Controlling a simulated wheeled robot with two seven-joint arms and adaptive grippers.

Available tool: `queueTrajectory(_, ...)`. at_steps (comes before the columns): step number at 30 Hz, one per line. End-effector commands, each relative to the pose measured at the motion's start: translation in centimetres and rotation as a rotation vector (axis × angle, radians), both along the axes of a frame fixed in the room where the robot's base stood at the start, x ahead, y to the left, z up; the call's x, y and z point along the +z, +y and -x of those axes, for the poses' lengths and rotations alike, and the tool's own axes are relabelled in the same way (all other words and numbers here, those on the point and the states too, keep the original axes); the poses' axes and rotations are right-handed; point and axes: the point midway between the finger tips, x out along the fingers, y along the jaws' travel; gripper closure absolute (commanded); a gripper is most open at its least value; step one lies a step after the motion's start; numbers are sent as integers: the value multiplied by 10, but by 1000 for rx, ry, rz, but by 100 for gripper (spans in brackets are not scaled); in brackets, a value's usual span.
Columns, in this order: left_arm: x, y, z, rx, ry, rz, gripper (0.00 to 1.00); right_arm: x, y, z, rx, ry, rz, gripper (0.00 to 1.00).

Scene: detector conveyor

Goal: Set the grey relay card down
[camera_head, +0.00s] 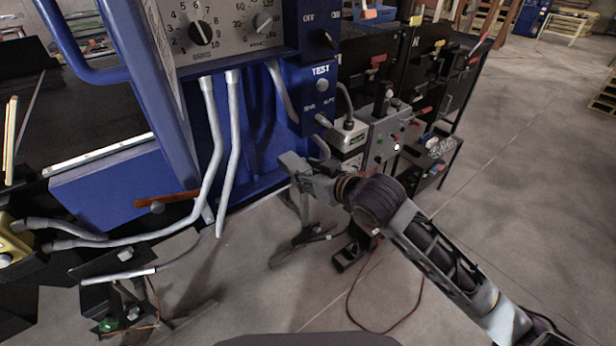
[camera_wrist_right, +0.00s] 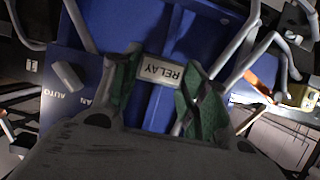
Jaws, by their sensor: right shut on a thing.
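In the wrist view, a small grey card marked RELAY (camera_wrist_right: 161,71) sits between the two green-padded fingertips of my right gripper (camera_wrist_right: 160,82). Its lettering is upside down there. The gripper is shut on it, in front of a blue panel. In the head view, my right gripper (camera_head: 297,172) points left, close to the lower right of the blue machine (camera_head: 257,150). The card is too small to tell apart from the fingers there.
Grey cables (camera_head: 233,140) hang in front of the blue machine. A grey box with buttons (camera_head: 390,137) and dark cabinets stand to the right. A yellow block with cables (camera_head: 8,240) is at the left. A red cable (camera_head: 385,331) lies on the open floor.

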Motion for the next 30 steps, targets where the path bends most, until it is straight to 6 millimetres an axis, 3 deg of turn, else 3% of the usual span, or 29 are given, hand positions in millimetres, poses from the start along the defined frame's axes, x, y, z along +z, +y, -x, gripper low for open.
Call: queueTrajectory(30, 0, 0, 0, 0, 0, 0, 64, 41, 9, -8, -364, -2, -3, 81)
